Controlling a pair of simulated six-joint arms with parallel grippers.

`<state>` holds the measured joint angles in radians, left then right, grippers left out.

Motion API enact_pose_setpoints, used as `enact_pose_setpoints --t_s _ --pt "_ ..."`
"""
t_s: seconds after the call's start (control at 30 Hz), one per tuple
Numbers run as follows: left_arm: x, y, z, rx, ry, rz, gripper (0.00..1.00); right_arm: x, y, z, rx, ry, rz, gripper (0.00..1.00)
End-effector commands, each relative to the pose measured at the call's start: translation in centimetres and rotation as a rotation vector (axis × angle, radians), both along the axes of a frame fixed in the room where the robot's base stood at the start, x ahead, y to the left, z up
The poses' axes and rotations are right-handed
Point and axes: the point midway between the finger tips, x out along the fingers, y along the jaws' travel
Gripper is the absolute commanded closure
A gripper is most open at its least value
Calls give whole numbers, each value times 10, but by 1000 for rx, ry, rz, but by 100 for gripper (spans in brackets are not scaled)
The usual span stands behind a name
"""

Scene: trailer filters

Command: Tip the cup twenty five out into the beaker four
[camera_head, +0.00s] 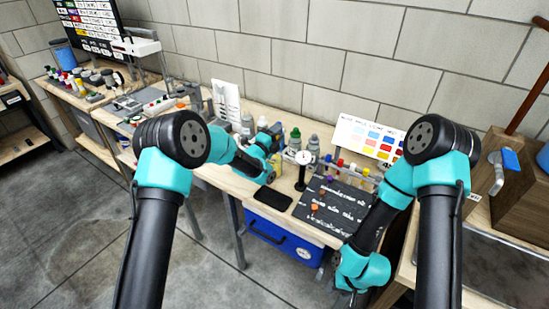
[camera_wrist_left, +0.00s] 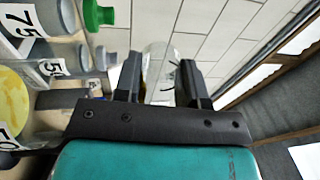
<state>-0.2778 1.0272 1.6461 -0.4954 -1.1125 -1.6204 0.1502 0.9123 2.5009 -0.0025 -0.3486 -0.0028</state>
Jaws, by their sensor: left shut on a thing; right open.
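My left gripper (camera_wrist_left: 160,82) is shut on a clear, see-through cup (camera_wrist_left: 158,60) in the left wrist view; no number on it is readable. In the head view my left gripper (camera_head: 274,134) is over the back of the bench, among bottles, and the cup cannot be made out there. I cannot pick out beaker four in either view. My right gripper (camera_head: 345,288) is open, low at the front right, partly cut off and hard to see.
The left wrist view is turned sideways; it shows containers labelled 75 (camera_wrist_left: 22,22) and 50 (camera_wrist_left: 12,135), and a green cap (camera_wrist_left: 98,14).

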Motion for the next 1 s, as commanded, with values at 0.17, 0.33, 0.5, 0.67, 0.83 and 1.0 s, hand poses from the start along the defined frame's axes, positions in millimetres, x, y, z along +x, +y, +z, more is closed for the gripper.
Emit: enact_pose_setpoints --t_s 0.17,0.33,0.5,0.67,0.83,1.0 --pt "0 -1 0 -9 -12 -1 86 0 0 0 0 0 0 57" --pt "-1 -1 0 -17 -21 -2 86 0 0 0 0 0 0 57" --pt "-1 -2 0 -27 -31 -3 86 0 0 0 0 0 0 57" --pt "-1 -2 0 -34 -40 -4 86 0 0 0 0 0 0 57" --pt "-1 -3 1 -43 -51 -4 86 0 0 0 0 0 0 57" --pt "-2 -3 1 -51 -61 -5 86 0 0 0 0 0 0 57"
